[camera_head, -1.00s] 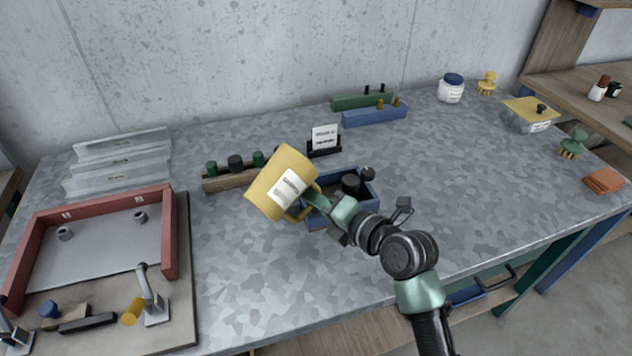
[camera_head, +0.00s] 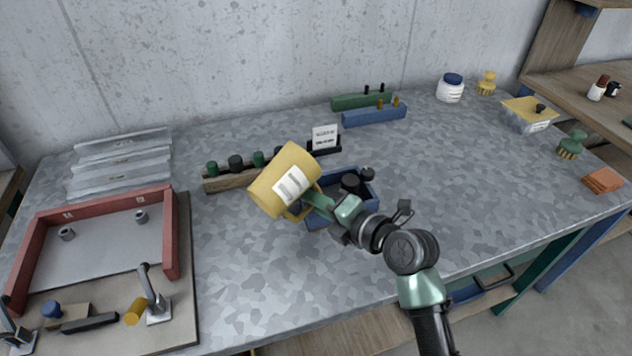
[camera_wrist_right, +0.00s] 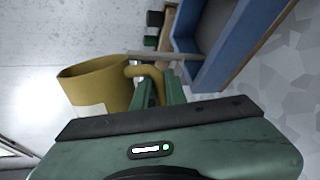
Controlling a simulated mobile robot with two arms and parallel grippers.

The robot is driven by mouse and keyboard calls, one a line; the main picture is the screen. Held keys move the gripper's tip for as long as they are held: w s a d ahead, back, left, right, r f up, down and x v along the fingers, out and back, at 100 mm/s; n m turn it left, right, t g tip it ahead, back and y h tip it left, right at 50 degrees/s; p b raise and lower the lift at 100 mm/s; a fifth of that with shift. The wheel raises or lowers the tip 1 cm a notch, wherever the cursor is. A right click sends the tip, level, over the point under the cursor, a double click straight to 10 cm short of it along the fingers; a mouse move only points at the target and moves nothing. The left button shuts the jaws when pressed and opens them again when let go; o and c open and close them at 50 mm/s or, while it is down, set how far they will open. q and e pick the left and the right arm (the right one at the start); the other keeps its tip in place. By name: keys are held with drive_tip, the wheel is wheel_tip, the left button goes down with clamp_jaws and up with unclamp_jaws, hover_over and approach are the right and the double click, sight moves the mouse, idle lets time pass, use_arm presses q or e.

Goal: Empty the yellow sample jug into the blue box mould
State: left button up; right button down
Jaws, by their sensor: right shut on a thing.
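The yellow jug (camera_head: 279,192), with a white label, is held tilted in the air in the head view. It also shows in the wrist view (camera_wrist_right: 92,82), with its handle towards the fingers. My right gripper (camera_head: 312,202) is shut on that handle; its green fingers show in the wrist view (camera_wrist_right: 160,92). The open blue box (camera_head: 318,219) stands on the bench just right of the jug and partly behind my gripper. Black round parts show at it. It fills the upper right of the wrist view (camera_wrist_right: 190,72). The jug's contents are hidden. My left gripper is out of view.
A wooden rack (camera_head: 228,181) with green and black knobs stands behind the jug, near a small card holder (camera_head: 325,140). A red frame (camera_head: 171,235) with clamps lies at left. Green (camera_head: 352,102) and blue (camera_head: 365,119) bars lie at the back.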

drive_tip(key=shift+w+d+r+m, duration=0.2)
drive_tip(key=shift+w+r+m, duration=0.05)
drive_tip(key=shift+m, duration=0.15)
idle(0.4)
drive_tip(key=shift+s+a+r+m+g+y+p, duration=0.2)
drive_tip(key=shift+m+g+y+p, duration=0.2)
drive_tip(key=shift+m+p, duration=0.15)
idle(0.8)
drive_tip(key=shift+s+f+m+b, duration=0.1)
drive_tip(key=shift+f+m+b, duration=0.45)
drive_tip(key=shift+m, duration=0.1)
idle(0.7)
drive_tip(key=shift+a+r+m+y, duration=0.1)
drive_tip(key=shift+r+m+y, duration=0.05)
drive_tip(key=shift+m+y, duration=0.2)
idle(0.5)
